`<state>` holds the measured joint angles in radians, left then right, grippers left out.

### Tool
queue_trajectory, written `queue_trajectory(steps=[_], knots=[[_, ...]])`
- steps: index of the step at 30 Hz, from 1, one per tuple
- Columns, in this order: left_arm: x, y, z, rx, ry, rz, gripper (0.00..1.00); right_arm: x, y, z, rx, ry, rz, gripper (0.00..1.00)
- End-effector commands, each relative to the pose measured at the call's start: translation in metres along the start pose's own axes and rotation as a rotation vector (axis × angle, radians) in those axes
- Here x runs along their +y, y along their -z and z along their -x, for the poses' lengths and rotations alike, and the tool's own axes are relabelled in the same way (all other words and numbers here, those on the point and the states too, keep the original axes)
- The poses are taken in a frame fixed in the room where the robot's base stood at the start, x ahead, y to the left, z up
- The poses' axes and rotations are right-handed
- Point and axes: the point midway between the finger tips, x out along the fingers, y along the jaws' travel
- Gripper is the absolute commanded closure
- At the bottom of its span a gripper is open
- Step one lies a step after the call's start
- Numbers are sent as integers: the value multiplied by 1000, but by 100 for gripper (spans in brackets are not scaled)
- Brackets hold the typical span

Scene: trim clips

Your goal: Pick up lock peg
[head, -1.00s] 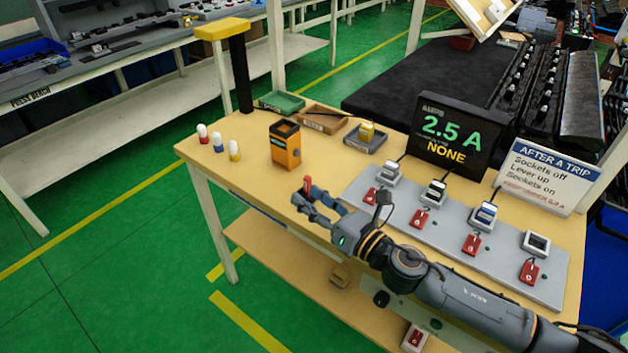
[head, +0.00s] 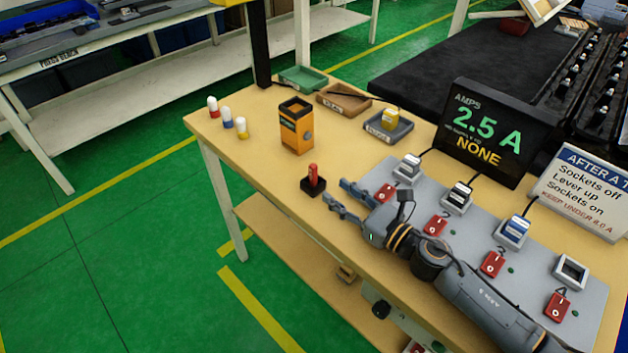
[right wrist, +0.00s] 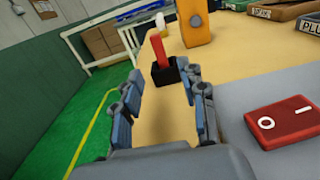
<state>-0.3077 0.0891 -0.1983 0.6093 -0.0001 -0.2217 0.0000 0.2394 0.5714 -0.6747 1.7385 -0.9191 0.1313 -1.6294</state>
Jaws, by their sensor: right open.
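The lock peg (head: 313,175) is a small red upright peg in a dark square base (head: 313,188) near the table's front edge. It also shows in the right wrist view (right wrist: 158,52), beyond my fingers and between their tips, near the right-hand finger. My right gripper (head: 334,194) is open and empty, just to the right of the peg in the head view, its fingers pointing toward it. I see a gap between the fingers and the peg's base, though contact is hard to judge. My left gripper does not show.
An orange box (head: 296,128) stands behind the peg. Several small coloured-bottom pegs (head: 227,118) stand at the left. Trays (head: 388,126) lie at the back. A grey panel (head: 470,225) with sockets and red switches lies right, below a display (head: 480,130) reading 2.5 A.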

Motion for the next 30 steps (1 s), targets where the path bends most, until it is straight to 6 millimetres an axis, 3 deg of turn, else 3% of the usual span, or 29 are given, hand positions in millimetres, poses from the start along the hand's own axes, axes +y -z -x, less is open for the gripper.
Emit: queue_trajectory(steps=[1, 8, 16, 25, 26, 30], knots=[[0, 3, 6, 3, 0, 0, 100, 0, -4, -10, 1, 0, 1, 58], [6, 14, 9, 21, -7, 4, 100, 0, -3, -26, 3, -1, 1, 58], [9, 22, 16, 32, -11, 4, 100, 0, -3, -64, 2, 0, -1, 58], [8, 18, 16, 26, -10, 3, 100, 0, -2, -70, 4, -1, 1, 58], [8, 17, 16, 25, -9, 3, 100, 0, -2, -70, 4, -1, 1, 61], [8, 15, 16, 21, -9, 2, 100, 0, -2, -70, 4, -1, 1, 89]])
